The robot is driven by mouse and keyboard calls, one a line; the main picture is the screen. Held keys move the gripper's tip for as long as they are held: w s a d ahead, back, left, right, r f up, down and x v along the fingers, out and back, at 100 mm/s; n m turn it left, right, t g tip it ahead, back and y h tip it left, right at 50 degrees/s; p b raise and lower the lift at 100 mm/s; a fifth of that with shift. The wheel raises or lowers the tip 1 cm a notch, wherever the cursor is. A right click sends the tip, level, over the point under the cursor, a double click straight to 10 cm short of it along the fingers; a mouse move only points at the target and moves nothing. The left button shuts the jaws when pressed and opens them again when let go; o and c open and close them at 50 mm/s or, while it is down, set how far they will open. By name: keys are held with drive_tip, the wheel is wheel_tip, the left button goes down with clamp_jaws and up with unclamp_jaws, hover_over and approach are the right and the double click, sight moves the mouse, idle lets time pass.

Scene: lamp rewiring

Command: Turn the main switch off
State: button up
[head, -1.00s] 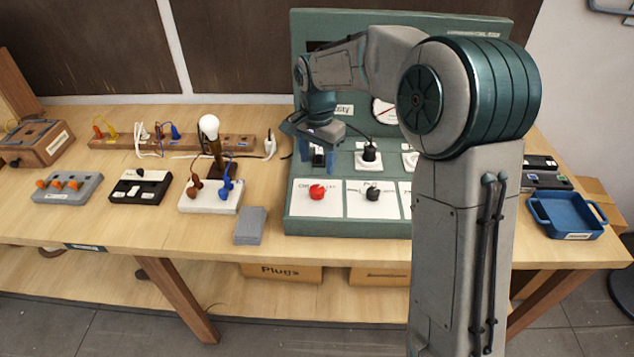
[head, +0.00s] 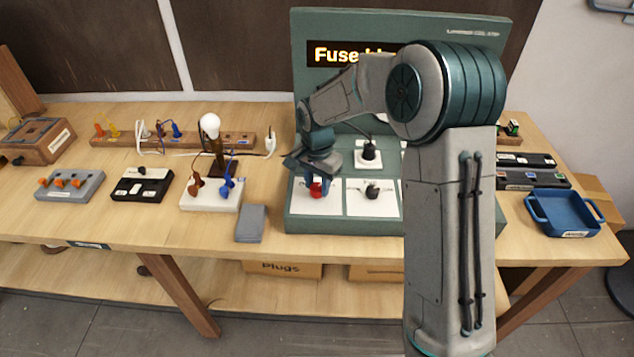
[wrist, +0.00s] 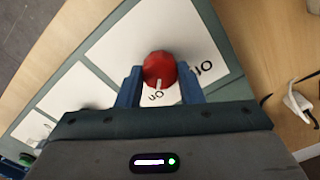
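The main switch looks to be the red round knob (head: 316,188) on a white panel at the front left of the green console. In the wrist view the knob (wrist: 159,69) has a white pointer mark facing the word "on"; another label, partly cut off, is to its right. My gripper (head: 318,185) is lowered over the knob. In the wrist view the two blue fingers of my gripper (wrist: 160,78) stand on either side of the knob, open and very close to its sides. Firm contact cannot be made out.
The green console (head: 300,212) has a black knob (head: 372,191) to the right and a lit display (head: 335,54) starting "Fuse", partly behind my arm. A grey block (head: 250,223) and a lamp board (head: 211,193) are at left. A blue tray (head: 565,214) is at right.

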drive_tip(key=shift+n, duration=0.3)
drive_tip(key=shift+c, duration=0.3)
drive_tip(key=n+b, duration=0.1)
drive_tip(key=n, duration=0.2)
drive_tip(key=shift+n, duration=0.3)
drive_tip(key=n+b, duration=0.1)
drive_tip(key=n, duration=0.3)
drive_tip(key=shift+n, duration=0.3)
drive_tip(key=n, duration=0.4)
drive_tip(key=shift+b, duration=0.3)
drive_tip(key=n, duration=0.5)
drive_tip(key=shift+a, duration=0.1)
drive_tip(key=shift+r, duration=0.1)
drive_tip(key=o, duration=1)
drive_tip(key=shift+c, duration=0.2)
